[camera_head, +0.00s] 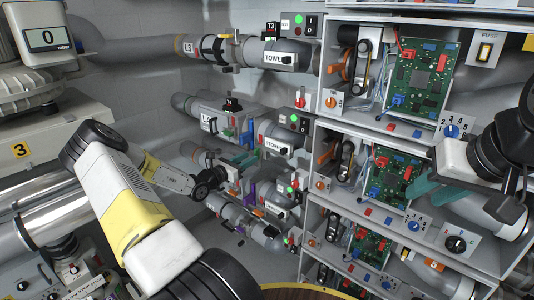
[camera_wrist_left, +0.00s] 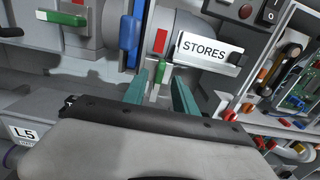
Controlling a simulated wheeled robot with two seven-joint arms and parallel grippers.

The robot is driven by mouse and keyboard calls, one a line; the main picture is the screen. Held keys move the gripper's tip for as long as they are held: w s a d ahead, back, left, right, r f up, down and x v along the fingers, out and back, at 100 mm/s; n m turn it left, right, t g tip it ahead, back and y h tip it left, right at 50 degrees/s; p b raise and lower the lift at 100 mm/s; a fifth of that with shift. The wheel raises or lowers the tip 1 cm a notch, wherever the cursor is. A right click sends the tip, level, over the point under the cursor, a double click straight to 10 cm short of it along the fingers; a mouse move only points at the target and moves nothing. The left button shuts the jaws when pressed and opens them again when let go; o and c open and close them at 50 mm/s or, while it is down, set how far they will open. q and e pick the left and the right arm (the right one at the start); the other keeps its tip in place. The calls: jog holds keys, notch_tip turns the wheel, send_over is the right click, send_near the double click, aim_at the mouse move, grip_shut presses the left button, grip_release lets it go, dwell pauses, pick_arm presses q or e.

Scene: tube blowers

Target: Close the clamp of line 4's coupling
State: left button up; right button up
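A grey pipe line with a partly covered label starting with L (camera_head: 208,122) runs below line L3 to a STORES sign (camera_head: 276,147). The sign is large in the left wrist view (camera_wrist_left: 207,50). A green lever (camera_head: 228,131) and a blue lever (camera_head: 247,136) stand on this line; the wrist view shows the blue lever (camera_wrist_left: 130,36) upright and the green lever (camera_wrist_left: 60,18) sideways.
Line L3 (camera_head: 190,46) runs above with its own coupling. An L5 label (camera_wrist_left: 24,133) lies low at left in the wrist view. Shelves with green circuit boards (camera_head: 418,78) stand at right. A grey machine marked 3 (camera_head: 20,151) stands at left. More pipes crowd below.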

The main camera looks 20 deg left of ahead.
pick_arm(q)
jog(key=shift+x, duration=1.4)
grip_shut()
dwell(0.4)
